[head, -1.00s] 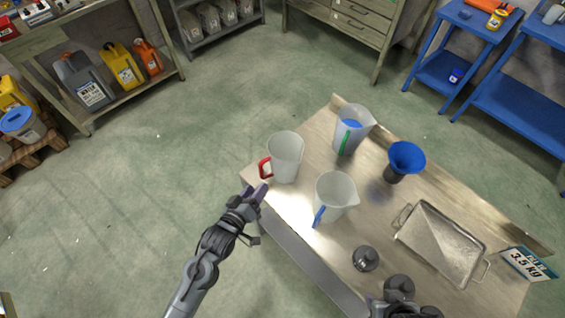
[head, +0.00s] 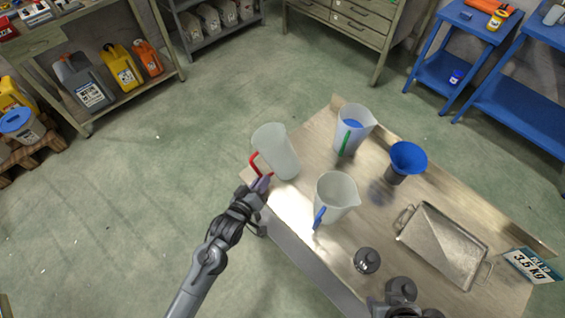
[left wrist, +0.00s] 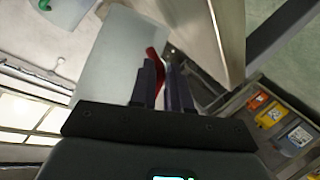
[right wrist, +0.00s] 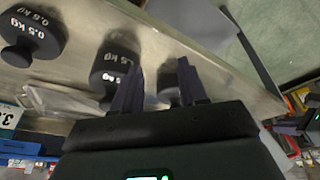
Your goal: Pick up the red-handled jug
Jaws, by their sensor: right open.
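The translucent white jug (head: 277,154) with the red handle (head: 256,162) is at the table's left corner in the head view, tilted with its top leaning left. My left gripper (head: 262,184) is at its handle. In the left wrist view the fingers (left wrist: 163,82) stand close together on either side of the red handle (left wrist: 155,62), and the jug's pale wall (left wrist: 115,58) shows beside them. Whether the jug's base still touches the table cannot be told. My right gripper (right wrist: 160,88) is open and empty, near the dark weights.
A blue-handled jug (head: 336,195) and a green-handled jug (head: 354,128) stand near the red-handled one. A blue funnel (head: 407,158), a metal tray (head: 445,240) and dark weights (head: 366,260) are further right on the table. The floor left of the table is clear.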

